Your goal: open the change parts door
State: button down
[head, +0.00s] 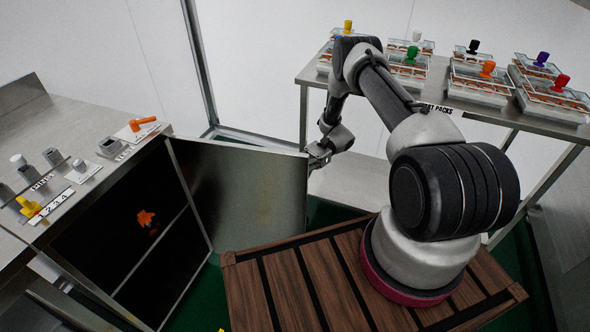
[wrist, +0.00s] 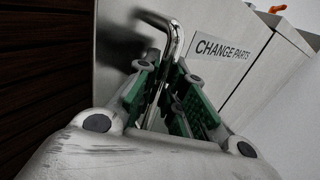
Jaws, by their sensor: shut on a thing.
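The change parts door (head: 245,190) is a grey metal panel. In the head view it stands swung out wide from the cabinet, hinged near the opening's right edge. My gripper (head: 318,157) is at the door's free edge. In the wrist view my gripper (wrist: 172,100) has its green-padded fingers around the bent metal door handle (wrist: 168,28), shut on it. The "CHANGE PARTS" label (wrist: 222,49) shows on the door face beside the handle. The handle is too small to make out in the head view.
The cabinet interior (head: 120,240) is dark, with an orange part (head: 146,218) inside. Knobs and small parts stand on the cabinet top (head: 60,130). A table (head: 302,80) with several packs stands at the back right. A wooden slatted platform (head: 300,285) lies below my arm.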

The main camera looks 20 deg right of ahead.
jog(key=shift+d, duration=0.1)
jog(key=c, duration=1.5)
grip_release()
jog(key=shift+v, duration=4.1)
jog(key=shift+r, duration=0.1)
